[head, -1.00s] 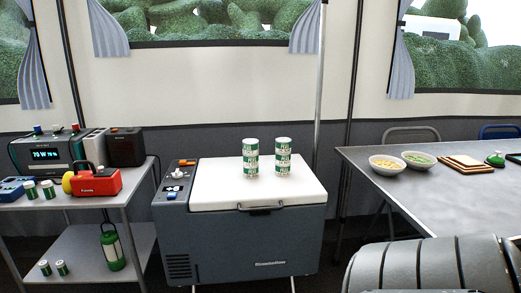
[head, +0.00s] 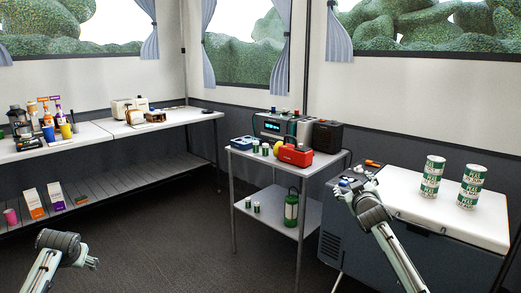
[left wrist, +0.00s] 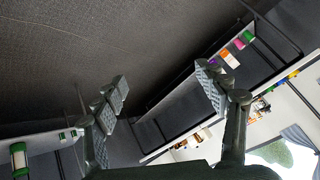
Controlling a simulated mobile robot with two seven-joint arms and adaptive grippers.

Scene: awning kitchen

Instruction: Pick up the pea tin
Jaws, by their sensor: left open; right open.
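Two green-and-white tins stand upright side by side on the white lid of the cooler in the head view: the left tin (head: 432,177) and the right tin (head: 471,187). My right gripper (head: 347,184) is open and empty, in front of the cooler's control panel and left of both tins. My left gripper (head: 92,262) is low at the left, over the floor, far from the tins. In the left wrist view its fingers (left wrist: 162,96) are spread with nothing between them.
The cooler (head: 405,205) stands at the right. A small two-shelf table (head: 268,164) beside it holds a radio, a red box, batteries and a green lantern (head: 291,210). A long counter (head: 90,133) with bottles and cups runs along the left. The floor between is clear.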

